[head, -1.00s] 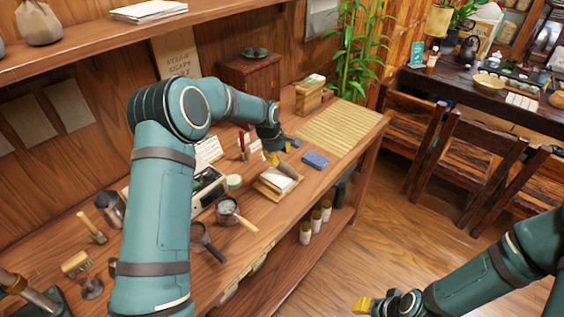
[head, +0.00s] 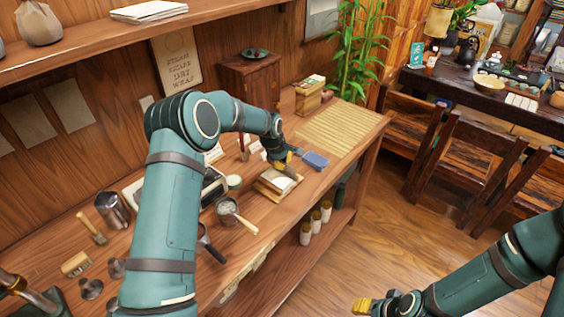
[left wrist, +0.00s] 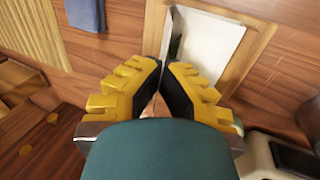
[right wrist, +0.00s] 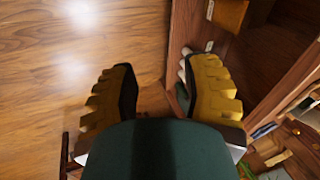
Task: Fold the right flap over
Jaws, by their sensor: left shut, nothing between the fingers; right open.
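A white paper wrapper (head: 283,182) lies in a shallow wooden tray (head: 264,190) near the bench's front edge. In the left wrist view the paper (left wrist: 212,45) shows flat inside the tray's frame (left wrist: 240,72), with a narrow dark strip at its left side. My left gripper (head: 285,163) is at the far side of the tray in the head view, shut and empty. Its yellow fingers (left wrist: 163,80) show close together in the left wrist view. Separate flaps are too small to tell. My right gripper (right wrist: 158,85) is open and empty, away from the bench over the floor.
A blue folded cloth (head: 315,160) lies right of the tray, before a bamboo mat (head: 340,130). A pot with a wooden handle (head: 228,208) and a scale-like device (head: 213,190) stand to the left. Bottles (head: 315,219) stand on the lower shelf.

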